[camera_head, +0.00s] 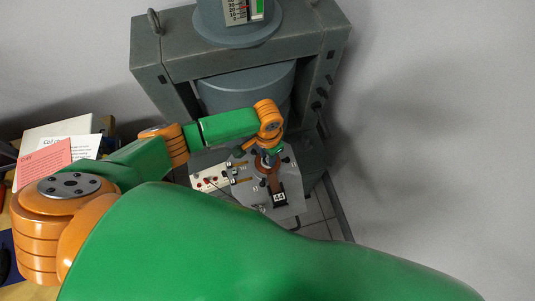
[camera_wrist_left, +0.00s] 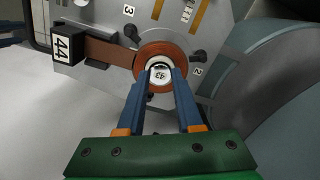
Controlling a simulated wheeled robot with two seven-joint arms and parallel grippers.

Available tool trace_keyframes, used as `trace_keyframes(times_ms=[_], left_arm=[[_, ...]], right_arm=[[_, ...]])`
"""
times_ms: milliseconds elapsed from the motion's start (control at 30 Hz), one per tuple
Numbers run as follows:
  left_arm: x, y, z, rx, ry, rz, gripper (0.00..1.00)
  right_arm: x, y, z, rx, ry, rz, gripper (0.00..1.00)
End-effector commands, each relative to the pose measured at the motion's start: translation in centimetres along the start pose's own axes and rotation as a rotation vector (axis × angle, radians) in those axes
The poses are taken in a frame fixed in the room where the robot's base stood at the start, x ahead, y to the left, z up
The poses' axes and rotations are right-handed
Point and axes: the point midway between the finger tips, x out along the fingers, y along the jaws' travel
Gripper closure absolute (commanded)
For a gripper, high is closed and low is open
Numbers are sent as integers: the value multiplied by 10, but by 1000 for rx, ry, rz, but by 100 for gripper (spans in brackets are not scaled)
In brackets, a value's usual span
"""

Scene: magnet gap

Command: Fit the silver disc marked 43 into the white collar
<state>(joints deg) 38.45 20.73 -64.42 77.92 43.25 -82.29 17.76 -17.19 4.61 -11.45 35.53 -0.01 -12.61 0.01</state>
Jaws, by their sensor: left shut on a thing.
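In the left wrist view, the silver disc marked 43 (camera_wrist_left: 161,75) sits between the blue fingertips of my left gripper (camera_wrist_left: 160,77), which is shut on it. The white collar (camera_wrist_left: 152,63) shows as a pale rim just behind the disc, inside a round copper-brown ring (camera_wrist_left: 172,48). The disc overlaps the collar in this view; I cannot tell whether it is inside it or just in front. In the head view my left gripper (camera_head: 269,158) is over the grey panel, and its fingers hide the disc and collar. My right gripper is not in view.
The grey panel (camera_head: 290,205) carries a brown strip (camera_wrist_left: 108,50) ending at a black block marked 44 (camera_wrist_left: 62,45). Dark knobs (camera_wrist_left: 196,56) surround the ring. A big grey frame (camera_head: 150,50) stands behind. Papers (camera_head: 45,160) lie on a table at left.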

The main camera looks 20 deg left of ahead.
Motion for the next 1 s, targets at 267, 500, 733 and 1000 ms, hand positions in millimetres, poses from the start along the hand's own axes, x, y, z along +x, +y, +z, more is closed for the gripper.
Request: trace_keyframes(times_ms=[267, 500, 733, 1000], left_arm=[[3, 0, 0, 0, 0, 0, 57], [3, 0, 0, 0, 0, 0, 31], [-9, 0, -1, 0, 2, 1, 31], [-61, 0, -1, 0, 2, 1, 31]], right_arm=[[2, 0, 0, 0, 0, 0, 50], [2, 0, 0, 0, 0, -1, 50], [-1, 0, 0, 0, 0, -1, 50], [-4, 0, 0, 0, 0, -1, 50]])
